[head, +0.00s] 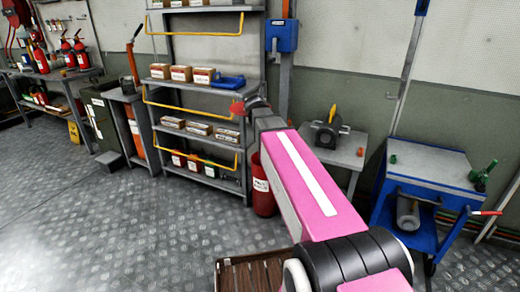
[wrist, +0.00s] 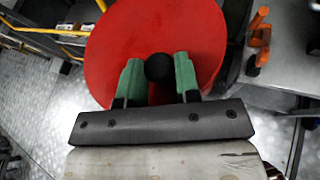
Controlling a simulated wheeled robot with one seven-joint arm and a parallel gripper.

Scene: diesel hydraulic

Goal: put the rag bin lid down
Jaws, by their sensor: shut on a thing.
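The rag bin lid (wrist: 118,38) is a round red disc with a black knob (wrist: 160,66) at its middle. My gripper (wrist: 159,78) is shut on the knob, one green finger on each side. In the head view my gripper (head: 256,103) is at the far end of my pink arm, in front of the shelf rack, with a bit of red beside it. A red bin (head: 263,190) with a white label stands on the floor right of the rack; my arm hides part of it. The lid hides what is beneath it in the wrist view.
A shelf rack (head: 243,148) with yellow rails and boxes stands left of my gripper. A grey table (head: 340,155) with a machine (head: 327,130) is to the right, then a blue cart (head: 432,168). The metal floor (head: 110,225) at left is clear.

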